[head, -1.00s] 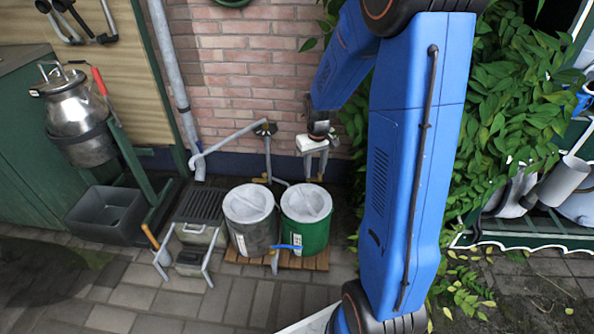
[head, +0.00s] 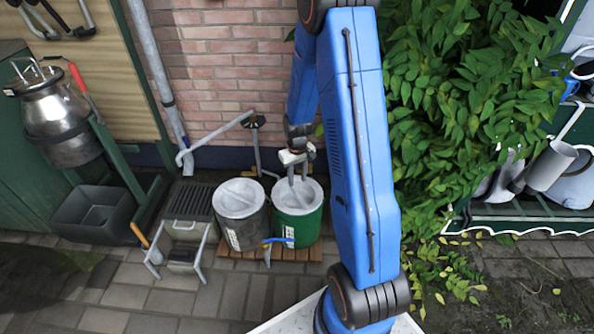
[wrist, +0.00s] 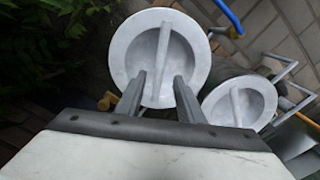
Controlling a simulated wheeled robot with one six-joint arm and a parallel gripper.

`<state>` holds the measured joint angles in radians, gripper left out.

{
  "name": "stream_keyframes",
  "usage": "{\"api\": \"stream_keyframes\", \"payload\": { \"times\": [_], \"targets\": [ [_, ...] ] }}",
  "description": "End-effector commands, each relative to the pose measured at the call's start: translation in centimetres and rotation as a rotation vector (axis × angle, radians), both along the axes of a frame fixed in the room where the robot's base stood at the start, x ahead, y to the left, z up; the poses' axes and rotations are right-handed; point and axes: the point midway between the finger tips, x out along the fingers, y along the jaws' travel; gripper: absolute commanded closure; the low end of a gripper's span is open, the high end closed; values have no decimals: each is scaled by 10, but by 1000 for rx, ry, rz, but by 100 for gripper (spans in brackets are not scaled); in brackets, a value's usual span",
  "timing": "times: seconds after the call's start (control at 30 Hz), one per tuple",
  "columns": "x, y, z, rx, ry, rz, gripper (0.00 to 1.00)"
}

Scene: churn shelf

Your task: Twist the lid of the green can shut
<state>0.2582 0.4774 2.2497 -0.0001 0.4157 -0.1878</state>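The green can (head: 298,228) stands on a wooden pallet, with a pale grey lid (head: 309,194) on top. In the wrist view the lid (wrist: 190,40) is a round dish with a raised bar (wrist: 164,50) across it. My gripper (head: 298,182) points down over this lid. In the wrist view my gripper (wrist: 160,80) is open, its two fingers apart with the bar's near end running between them. I cannot tell whether the fingertips touch the lid.
A grey can (head: 243,228) with a similar lid stands close on the left. A blue-handled tap (head: 278,241) sticks out in front. A brick wall (head: 225,80) and pipe are behind, leafy plants (head: 450,120) to the right.

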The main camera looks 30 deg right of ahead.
Motion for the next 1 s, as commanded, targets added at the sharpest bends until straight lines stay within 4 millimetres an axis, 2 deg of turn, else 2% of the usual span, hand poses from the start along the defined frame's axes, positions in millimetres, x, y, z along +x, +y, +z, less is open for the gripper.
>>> {"api": "stream_keyframes", "payload": {
  "times": [0.2, 0.6, 0.8, 1.0],
  "targets": [
    [-1, 0, -35, 1, 3, 0, 66],
    [0, 0, -90, 0, 1, 0, 66],
    [0, 0, -105, 0, 0, 0, 66],
    [0, 0, -108, 0, -2, 0, 66]
  ]
}}
